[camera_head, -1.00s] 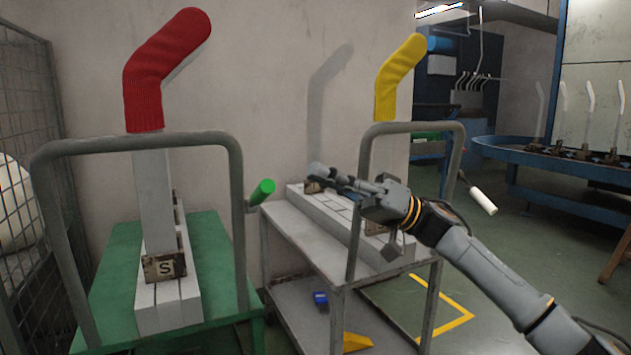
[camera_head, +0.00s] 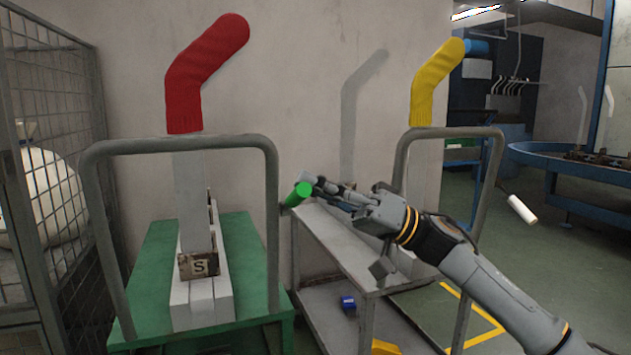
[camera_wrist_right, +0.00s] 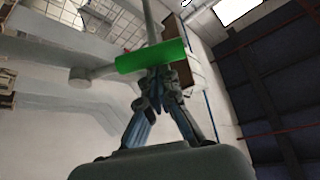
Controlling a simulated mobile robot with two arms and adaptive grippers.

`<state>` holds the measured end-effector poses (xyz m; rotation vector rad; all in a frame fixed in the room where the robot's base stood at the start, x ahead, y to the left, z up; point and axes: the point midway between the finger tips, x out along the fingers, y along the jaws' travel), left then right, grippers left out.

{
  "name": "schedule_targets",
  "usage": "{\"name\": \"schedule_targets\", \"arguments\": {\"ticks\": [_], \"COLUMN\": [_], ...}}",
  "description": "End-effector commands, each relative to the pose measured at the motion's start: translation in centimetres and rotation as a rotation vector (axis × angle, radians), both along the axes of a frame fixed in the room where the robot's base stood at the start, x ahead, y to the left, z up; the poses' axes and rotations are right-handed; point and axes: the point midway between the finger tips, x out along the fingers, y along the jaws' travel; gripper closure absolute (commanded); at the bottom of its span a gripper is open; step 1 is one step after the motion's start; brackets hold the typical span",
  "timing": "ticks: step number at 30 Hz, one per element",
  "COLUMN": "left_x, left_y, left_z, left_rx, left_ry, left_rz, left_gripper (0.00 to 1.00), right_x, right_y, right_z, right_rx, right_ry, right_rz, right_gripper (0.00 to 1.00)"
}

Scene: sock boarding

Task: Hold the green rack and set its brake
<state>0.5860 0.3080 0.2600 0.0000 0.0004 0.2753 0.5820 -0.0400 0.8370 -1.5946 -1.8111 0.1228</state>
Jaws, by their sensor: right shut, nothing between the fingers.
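The green rack (camera_head: 150,262) stands at the left, with a grey tube frame handle (camera_head: 180,143) over it. A green grip (camera_head: 299,194) on a short lever sticks out from the right side of that frame. My right gripper (camera_head: 312,181) is shut and empty, with its tips right at the green grip. In the right wrist view the green grip (camera_wrist_right: 150,55) lies crosswise just past the shut fingertips (camera_wrist_right: 157,74). I cannot tell whether they touch it. My left gripper is not in view.
A red sock (camera_head: 203,72) is on a board on the green rack. A grey rack (camera_head: 335,245) stands to its right, with a yellow sock (camera_head: 436,82) and a white-gripped lever (camera_head: 521,209). A wire cage (camera_head: 60,170) is at the far left.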

Motion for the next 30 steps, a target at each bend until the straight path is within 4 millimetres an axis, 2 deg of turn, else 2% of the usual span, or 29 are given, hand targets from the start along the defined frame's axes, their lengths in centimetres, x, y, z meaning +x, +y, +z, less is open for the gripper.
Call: {"name": "schedule_targets", "arguments": {"ticks": [20,30], "left_x": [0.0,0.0], "left_y": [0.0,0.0], "left_z": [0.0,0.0], "left_rx": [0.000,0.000], "left_ry": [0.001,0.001], "left_rz": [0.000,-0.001], "left_gripper": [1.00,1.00], "right_x": [-0.5,-1.2], "right_y": [-0.1,-0.3], "right_z": [-0.8,-2.5], "right_rx": [0.024,0.080], "right_ry": [-0.090,-0.283], "right_rz": [0.004,0.003], "right_gripper": [1.00,1.00]}}
